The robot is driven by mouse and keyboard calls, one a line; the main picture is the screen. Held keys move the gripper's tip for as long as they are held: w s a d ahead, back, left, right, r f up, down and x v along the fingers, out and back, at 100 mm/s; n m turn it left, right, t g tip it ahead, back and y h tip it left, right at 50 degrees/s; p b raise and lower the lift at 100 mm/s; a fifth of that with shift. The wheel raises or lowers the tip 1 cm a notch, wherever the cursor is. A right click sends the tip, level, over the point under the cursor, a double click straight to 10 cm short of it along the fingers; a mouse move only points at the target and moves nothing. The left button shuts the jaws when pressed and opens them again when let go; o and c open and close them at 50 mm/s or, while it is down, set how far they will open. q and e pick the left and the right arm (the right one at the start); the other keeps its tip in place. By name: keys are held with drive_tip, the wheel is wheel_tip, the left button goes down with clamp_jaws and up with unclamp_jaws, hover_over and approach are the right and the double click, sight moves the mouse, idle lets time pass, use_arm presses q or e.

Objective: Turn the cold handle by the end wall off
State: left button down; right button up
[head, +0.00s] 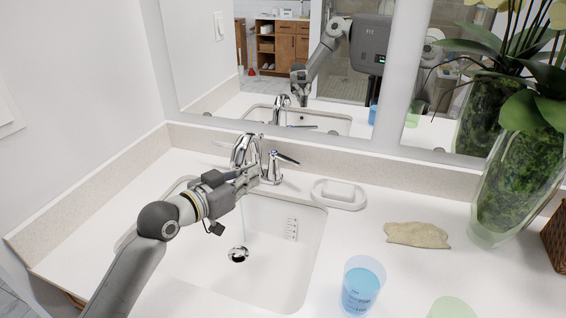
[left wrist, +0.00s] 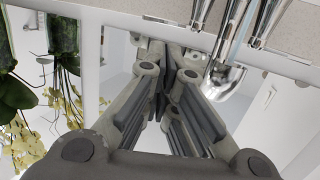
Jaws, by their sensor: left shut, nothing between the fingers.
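The chrome faucet spout (head: 240,150) stands behind the white sink, on the side near the left end wall. A chrome lever handle with a blue mark (head: 284,158) stands to its right and points right. Another handle, left of the spout, is mostly hidden. A thin stream of water (head: 243,220) falls into the basin. My left gripper (head: 256,174) is shut and empty, over the basin's back edge, in front of the spout and close to the blue-marked handle's base; contact is unclear. In the left wrist view the spout (left wrist: 226,78) is beside the closed fingers (left wrist: 178,55).
A white soap dish (head: 339,195), a beige cloth (head: 417,235), a blue cup (head: 362,288) and a plant vase (head: 515,185) stand to the right on the counter. The mirror (head: 290,60) is behind the faucet. The basin (head: 280,265) is open below my gripper.

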sight(292, 162)
use_arm(q)
drive_tip(key=p+x, duration=0.1)
drive_tip(key=x, duration=1.1)
drive_tip(key=shift+d, duration=0.2)
drive_tip(key=shift+w+f, duration=0.1)
drive_tip(key=shift+w, duration=0.05)
drive_tip(key=shift+w+d+f+b, duration=0.1)
drive_tip(key=shift+w+d+b, duration=0.25)
drive_tip(key=shift+d+b, duration=0.15)
drive_tip(key=shift+w+d+b, duration=0.35)
drive_tip(key=shift+d+b, duration=0.05)
drive_tip(key=shift+d, duration=0.25)
